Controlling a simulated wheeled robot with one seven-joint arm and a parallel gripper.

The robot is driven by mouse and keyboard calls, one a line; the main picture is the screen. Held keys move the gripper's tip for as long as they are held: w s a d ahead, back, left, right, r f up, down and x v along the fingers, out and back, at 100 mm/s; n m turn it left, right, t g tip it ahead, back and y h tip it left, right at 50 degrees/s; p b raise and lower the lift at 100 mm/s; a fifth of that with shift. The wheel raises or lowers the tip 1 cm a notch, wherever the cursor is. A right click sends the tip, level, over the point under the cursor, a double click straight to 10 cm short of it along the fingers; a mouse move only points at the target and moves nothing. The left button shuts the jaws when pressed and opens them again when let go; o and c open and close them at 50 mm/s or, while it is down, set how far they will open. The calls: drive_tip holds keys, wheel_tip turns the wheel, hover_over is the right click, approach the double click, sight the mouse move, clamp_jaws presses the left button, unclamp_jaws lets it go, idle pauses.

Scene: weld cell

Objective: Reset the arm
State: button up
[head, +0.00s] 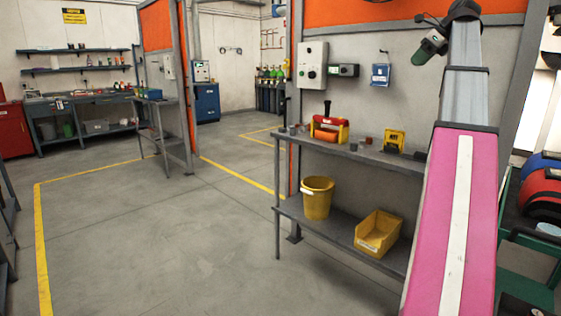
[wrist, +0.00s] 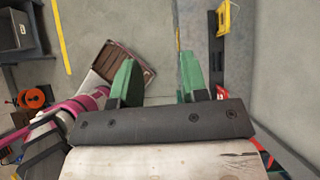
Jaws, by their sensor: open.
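My gripper (wrist: 156,80) shows in the wrist view with its two green fingers apart and nothing between them. In the head view my gripper (head: 430,45) is at the upper right, at the top of my raised pink and grey arm, in front of the wall. It is well above the wall shelf and touches nothing that I can see. Most of it is small in the head view, so its fingers are not clear there.
A grey shelf unit (head: 345,152) stands by the wall, with a red and yellow tool (head: 329,129) on top and a yellow bucket (head: 317,197) and yellow bin (head: 378,233) below. A control box (head: 312,65) hangs above. The floor at left is open.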

drive_tip(key=w+a+f+n+g+h, duration=0.1)
drive_tip(key=a+f+n, duration=0.35)
drive_tip(key=f, duration=0.95)
drive_tip(key=w+a+f+n+g, duration=0.1)
drive_tip(key=w+a+f+n, duration=0.3)
drive_tip(key=f, duration=1.1)
drive_tip(key=s+a+f+n+g+h, duration=0.1)
drive_tip(key=a+f+n, duration=0.3)
drive_tip(key=f, duration=1)
drive_tip(key=s+a+f+n+g+h, duration=0.1)
drive_tip(key=s+a+f+n, duration=0.3)
drive_tip(key=f, duration=0.6)
drive_tip(key=s+a+f+n+h, duration=0.1)
drive_tip(key=s+a+f+n, duration=0.4)
drive_tip(key=s+f, duration=0.4)
drive_tip(key=s+a+f+n+g+h, duration=0.1)
drive_tip(key=s+a+f+n, duration=0.4)
drive_tip(key=f, duration=0.8)
drive_tip(key=shift+s+a+g+h, duration=0.3)
drive_tip(key=shift+s, duration=0.55)
